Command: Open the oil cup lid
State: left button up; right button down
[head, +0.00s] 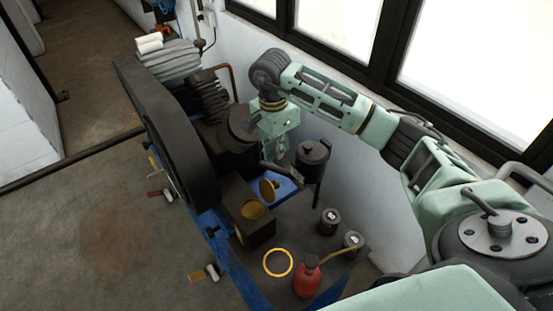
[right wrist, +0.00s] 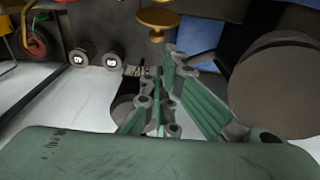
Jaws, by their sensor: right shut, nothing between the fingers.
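A dark box (head: 244,232) on the machine has a round brass cup opening (head: 253,209) in its top. A brass disc lid (head: 268,188) stands tilted up beside the opening, at its far right edge. The lid appears open. A brass disc also shows at the top of the right wrist view (right wrist: 158,18). My right gripper (head: 277,160) points down behind the lid, shut and empty. Its green fingers (right wrist: 165,75) also show in the right wrist view, apart from the brass disc. My left gripper is not in view.
A big black flywheel (head: 165,140) is at left. Two small dark jars (head: 328,221) (head: 352,240), a red oil can (head: 307,277) with a long spout and a yellow ring (head: 278,262) sit in front. Windows line the back wall.

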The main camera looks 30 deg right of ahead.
aim_at(271, 189)
notch_tip(271, 189, down, 9)
jog(key=p, duration=0.2)
jog(key=shift+d, duration=0.3)
jog(key=shift+a+r, duration=0.1)
jog(key=a, duration=0.1)
jog(key=a+r+b, duration=0.1)
jog(key=a+b, duration=0.1)
jog(key=a, duration=0.1)
jog(key=shift+s+r, duration=0.1)
jog(key=shift+r, duration=0.2)
jog(key=shift+d, duration=0.1)
jog(key=shift+r, duration=0.1)
